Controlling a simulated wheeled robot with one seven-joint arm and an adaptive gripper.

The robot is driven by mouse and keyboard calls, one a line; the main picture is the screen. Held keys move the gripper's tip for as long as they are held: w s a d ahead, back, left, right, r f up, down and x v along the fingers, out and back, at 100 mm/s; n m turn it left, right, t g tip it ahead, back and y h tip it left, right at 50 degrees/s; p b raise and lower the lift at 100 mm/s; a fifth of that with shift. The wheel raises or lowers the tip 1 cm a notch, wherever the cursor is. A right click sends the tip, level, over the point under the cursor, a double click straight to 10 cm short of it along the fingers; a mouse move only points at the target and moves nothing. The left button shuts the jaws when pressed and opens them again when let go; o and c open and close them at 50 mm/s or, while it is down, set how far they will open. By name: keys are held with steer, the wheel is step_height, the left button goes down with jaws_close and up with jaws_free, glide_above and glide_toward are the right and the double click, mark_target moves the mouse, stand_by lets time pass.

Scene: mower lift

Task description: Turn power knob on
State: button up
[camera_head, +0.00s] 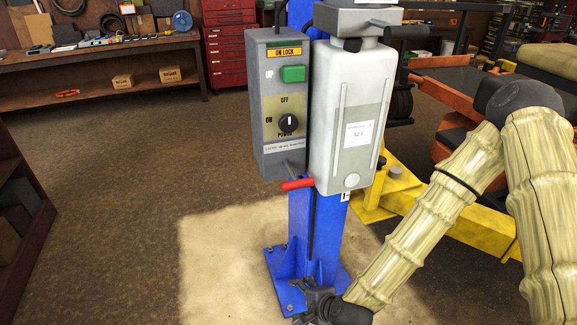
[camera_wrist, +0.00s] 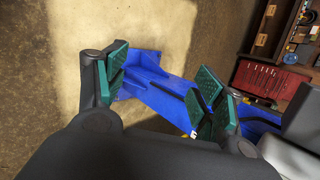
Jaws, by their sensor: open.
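The black power knob (camera_head: 288,122) sits on the front of a grey control box (camera_head: 262,110), below a green button (camera_head: 293,74). Its white mark points up, toward the "OFF" label; "ON" is printed to its left. My gripper (camera_head: 308,300) is low at the bottom of the head view, near the foot of the blue post (camera_head: 318,225), well below the knob. In the wrist view the two green-padded fingers (camera_wrist: 160,88) stand apart with nothing between them. The blue base plate shows beyond them. The knob is not visible in the wrist view.
A red lever (camera_head: 298,184) sticks out below the box. A grey-white tank (camera_head: 350,115) stands right beside it. Yellow lift parts (camera_head: 450,215) and an orange mower lie to the right. A workbench (camera_head: 100,60) and red tool chest (camera_head: 230,45) stand behind.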

steer(key=w+a+r+m+t, duration=0.3)
steer(key=w+r+m, duration=0.3)
steer(key=r, duration=0.4)
steer(key=m+t+b, duration=0.2)
steer(key=m+t, duration=0.5)
steer(key=m, duration=0.5)
glide_toward(289, 125)
steer(key=shift+y, duration=0.3)
steer(key=p+x, duration=0.3)
steer(key=x, duration=0.6)
steer(key=shift+w+d+f, duration=0.1)
steer(key=shift+w+d, duration=0.05)
steer(key=shift+w, duration=0.1)
steer(key=shift+c, duration=0.2)
steer(key=c, duration=1)
